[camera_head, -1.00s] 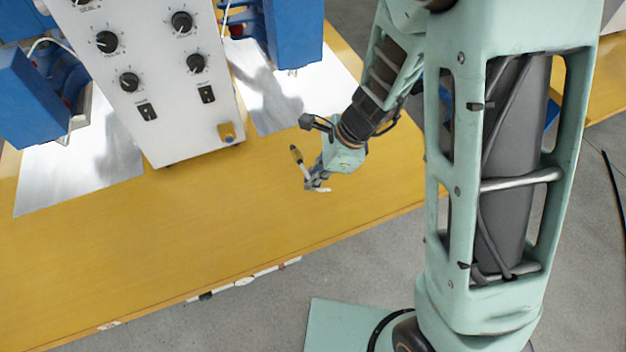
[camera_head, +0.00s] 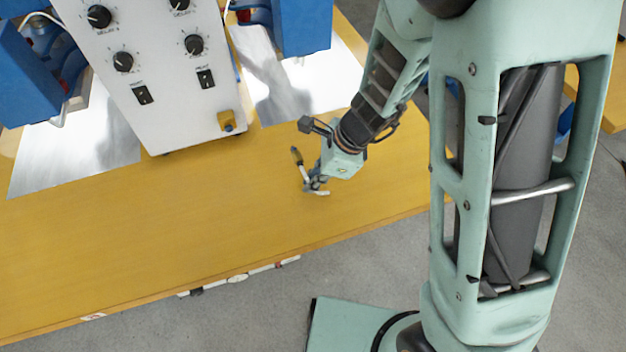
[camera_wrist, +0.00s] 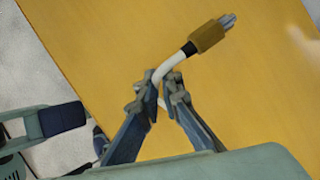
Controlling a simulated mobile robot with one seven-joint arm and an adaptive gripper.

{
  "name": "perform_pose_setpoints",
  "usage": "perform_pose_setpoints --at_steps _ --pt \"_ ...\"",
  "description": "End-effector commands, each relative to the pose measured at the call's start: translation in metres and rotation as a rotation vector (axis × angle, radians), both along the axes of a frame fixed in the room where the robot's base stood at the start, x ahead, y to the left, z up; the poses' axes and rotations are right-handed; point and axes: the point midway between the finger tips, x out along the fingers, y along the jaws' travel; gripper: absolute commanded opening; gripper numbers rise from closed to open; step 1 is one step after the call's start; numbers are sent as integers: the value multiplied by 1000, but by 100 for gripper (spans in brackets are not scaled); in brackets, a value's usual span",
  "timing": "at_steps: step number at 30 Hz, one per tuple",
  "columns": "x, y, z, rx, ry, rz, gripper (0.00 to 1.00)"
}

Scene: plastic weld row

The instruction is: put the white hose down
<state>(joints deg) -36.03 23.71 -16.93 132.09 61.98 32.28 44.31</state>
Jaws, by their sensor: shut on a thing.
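The white hose (camera_wrist: 172,66) is a short curved white tube with a black collar, a brass-coloured fitting (camera_wrist: 207,36) and a grey tip. In the wrist view my gripper (camera_wrist: 163,92) is shut on the hose's white part, and the fitting points to the upper right. In the head view my gripper (camera_head: 314,184) is over the yellow table (camera_head: 200,230). The hose (camera_head: 304,173) slants there with its fitting up and to the left. I cannot tell how high the hose is above the table, or whether it touches it.
A white control box (camera_head: 160,70) with black knobs and switches stands at the back left. Blue machines (camera_head: 290,25) are on either side, over shiny metal sheets (camera_head: 75,155). The table's front and middle are clear. Its front edge (camera_head: 240,276) borders grey floor.

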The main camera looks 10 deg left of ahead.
Motion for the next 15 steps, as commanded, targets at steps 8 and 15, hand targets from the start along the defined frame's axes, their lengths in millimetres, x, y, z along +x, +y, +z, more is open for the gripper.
perform_pose_setpoints --at_steps 8,15 --pt "0 0 -2 0 0 0 23" --pt "0 0 -2 0 0 0 23"
